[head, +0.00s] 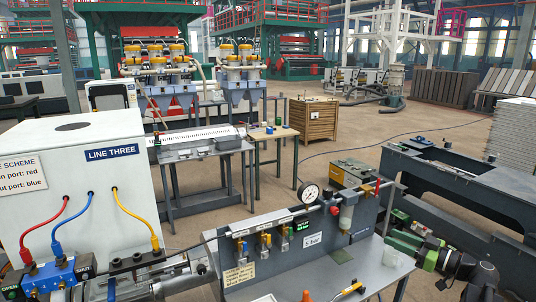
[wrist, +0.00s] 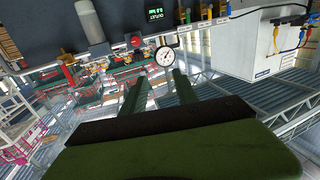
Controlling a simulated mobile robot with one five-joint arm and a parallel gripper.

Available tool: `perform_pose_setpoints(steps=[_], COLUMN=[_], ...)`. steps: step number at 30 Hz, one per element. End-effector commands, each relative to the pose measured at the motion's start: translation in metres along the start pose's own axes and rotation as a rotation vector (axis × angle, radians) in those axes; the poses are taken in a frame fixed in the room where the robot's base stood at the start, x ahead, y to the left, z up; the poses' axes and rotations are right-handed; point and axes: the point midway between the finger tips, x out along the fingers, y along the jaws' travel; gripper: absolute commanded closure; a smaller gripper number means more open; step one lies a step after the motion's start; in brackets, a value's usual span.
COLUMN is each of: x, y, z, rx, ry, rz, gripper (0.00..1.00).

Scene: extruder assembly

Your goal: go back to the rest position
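My gripper (wrist: 158,80) shows in the wrist view as a wide green palm with a dark edge and two green fingers. The fingers stand apart, with nothing held between them. The wrist view is upside down; beyond the fingertips are a round pressure gauge (wrist: 164,56) and a dark panel (wrist: 60,28). In the head view a green and black part at the lower right looks like my arm's end, beside the panel (head: 265,262).
The panel stands on a grey table (head: 385,272) with valves and the gauge (head: 308,193). A white LINE THREE cabinet (head: 85,180) with red, blue and yellow hoses stands at left. A dark machine frame (head: 450,180) is at right. Open floor lies behind the panel.

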Motion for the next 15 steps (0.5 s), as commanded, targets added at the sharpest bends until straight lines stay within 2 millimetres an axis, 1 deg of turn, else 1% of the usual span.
perform_pose_setpoints(steps=[1, 2, 3, 5, 6, 8, 9, 11, 12, 14, 15], x=[0.027, 0.043, 0.067, 0.104, 0.128, 0.16, 0.178, 0.199, 0.209, 0.219, 0.222], y=[-0.017, -0.028, -0.045, -0.077, -0.102, -0.141, -0.168, -0.207, -0.233, -0.268, -0.29], z=[0.004, 0.007, 0.013, 0.025, 0.036, 0.054, 0.068, 0.089, 0.103, 0.126, 0.142], rx=[-0.003, -0.006, -0.011, -0.014, -0.008, 0.007, 0.021, 0.047, 0.065, 0.094, 0.114], ry=[-0.019, -0.034, -0.061, -0.119, -0.168, -0.257, -0.326, -0.44, -0.523, -0.663, -0.765], rz=[-0.047, -0.075, -0.119, -0.194, -0.247, -0.322, -0.368, -0.426, -0.456, -0.481, -0.483], gripper=[0.65, 0.65, 0.65, 0.65, 0.65, 0.65, 0.65, 0.65, 0.65, 0.65, 0.65])
